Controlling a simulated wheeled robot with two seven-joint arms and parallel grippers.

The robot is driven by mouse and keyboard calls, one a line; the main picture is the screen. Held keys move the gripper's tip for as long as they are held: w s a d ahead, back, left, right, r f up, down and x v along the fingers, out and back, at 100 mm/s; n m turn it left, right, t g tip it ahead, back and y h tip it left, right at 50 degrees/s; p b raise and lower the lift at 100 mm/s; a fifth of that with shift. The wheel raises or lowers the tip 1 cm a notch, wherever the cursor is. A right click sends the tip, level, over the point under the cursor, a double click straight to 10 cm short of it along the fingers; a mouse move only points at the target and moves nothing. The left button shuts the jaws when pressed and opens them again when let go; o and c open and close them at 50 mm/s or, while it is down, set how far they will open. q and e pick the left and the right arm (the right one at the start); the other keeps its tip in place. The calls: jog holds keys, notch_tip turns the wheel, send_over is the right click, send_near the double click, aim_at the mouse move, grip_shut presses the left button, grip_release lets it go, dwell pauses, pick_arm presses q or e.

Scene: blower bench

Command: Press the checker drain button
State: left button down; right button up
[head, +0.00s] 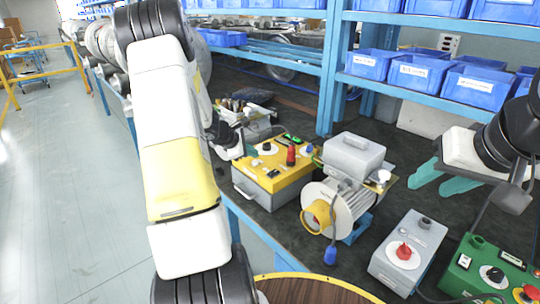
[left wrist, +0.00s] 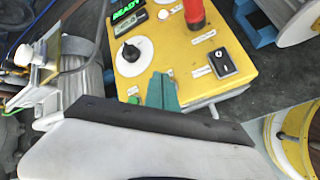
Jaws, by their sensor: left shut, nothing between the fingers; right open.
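The checker (head: 266,190) is a grey box with a yellow top panel on the bench, in the middle of the head view. The panel fills the upper middle of the left wrist view (left wrist: 222,85), with a green READY display (left wrist: 125,14), a black knob (left wrist: 131,52), a red post (left wrist: 194,12) and a black switch (left wrist: 222,64). My left gripper (head: 250,152) is shut and empty, its teal tips (left wrist: 160,88) over the panel's near part. I cannot tell whether they touch it. The drain button's label is unreadable. My right gripper (head: 442,182) is open and empty at the right.
A blower with a grey motor box (head: 352,155) and yellow-rimmed port (head: 316,216) stands right of the checker. A grey box with a red knob (head: 403,252) and a green control box (head: 492,272) stand front right. Blue bins (head: 420,75) fill the shelf behind.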

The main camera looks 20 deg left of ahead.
aim_at(253, 162)
pick_arm(q)
jog(key=shift+f, duration=0.1)
jog(key=shift+f, duration=0.3)
jog(key=shift+f, duration=0.4)
dwell(1.2)
jog(key=shift+r, duration=0.8)
jog(key=shift+r, duration=0.15)
jog(key=shift+r, duration=2.4)
